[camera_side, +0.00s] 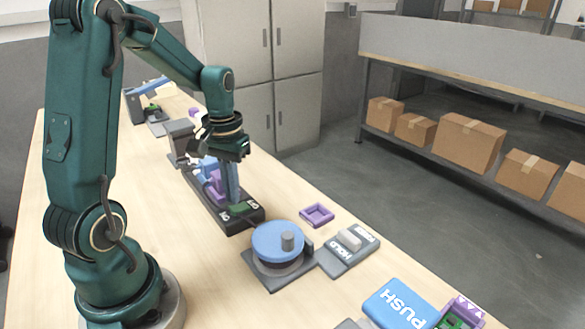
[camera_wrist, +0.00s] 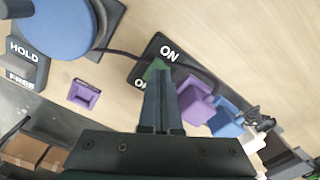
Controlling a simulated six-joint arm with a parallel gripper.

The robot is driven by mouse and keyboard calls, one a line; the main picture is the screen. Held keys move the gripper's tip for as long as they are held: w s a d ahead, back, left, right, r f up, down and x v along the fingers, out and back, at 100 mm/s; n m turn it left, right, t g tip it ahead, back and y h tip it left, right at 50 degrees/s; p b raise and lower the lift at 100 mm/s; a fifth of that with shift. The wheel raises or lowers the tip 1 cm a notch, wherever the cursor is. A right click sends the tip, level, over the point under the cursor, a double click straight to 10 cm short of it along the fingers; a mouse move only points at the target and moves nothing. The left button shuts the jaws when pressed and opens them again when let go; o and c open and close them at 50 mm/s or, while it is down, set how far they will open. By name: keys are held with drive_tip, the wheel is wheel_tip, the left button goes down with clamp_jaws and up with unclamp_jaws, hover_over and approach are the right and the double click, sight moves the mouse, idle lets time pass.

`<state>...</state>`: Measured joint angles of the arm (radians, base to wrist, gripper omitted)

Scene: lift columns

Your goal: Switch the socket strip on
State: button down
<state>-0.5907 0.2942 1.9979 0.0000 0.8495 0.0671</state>
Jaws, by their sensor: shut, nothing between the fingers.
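The dark socket strip (camera_side: 228,219) lies on the wooden table, with its near end carrying a green rocker switch (camera_side: 240,209). The switch also shows in the wrist view (camera_wrist: 153,69), between the white ON label and a partly covered second label beginning with O. A purple plug (camera_wrist: 196,99) and a blue plug (camera_wrist: 228,118) stand in the strip beyond the switch. My gripper (camera_side: 233,204) is shut and empty, pointing down with its fingertips at the switch. In the wrist view, the fingertips (camera_wrist: 161,76) cover part of the switch. I cannot tell whether they touch it.
A blue round dial (camera_side: 279,242) stands near the strip's end, with a HOLD switch box (camera_side: 348,250) beside it. A small purple tray (camera_side: 317,214) lies to the right. A blue PUSH block (camera_side: 399,303) is at the front. Bare table shows left of the strip.

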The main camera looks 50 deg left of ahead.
sight(235, 208)
drive_tip(key=shift+f, duration=0.9)
idle(0.9)
drive_tip(key=shift+r, duration=3.55)
drive_tip(key=s+d+r+m+t, duration=0.1)
drive_tip(key=d+r+m+t, duration=0.2)
drive_tip(key=d+r, duration=0.4)
drive_tip(key=s+d+f+m+t, duration=0.2)
drive_tip(key=s+d+m, duration=0.1)
drive_tip(key=s+d, duration=0.3)
drive_tip(key=shift+s+d+f+t, duration=0.15)
drive_tip(key=shift+d+f+t, duration=0.2)
drive_tip(key=shift+d, duration=0.45)
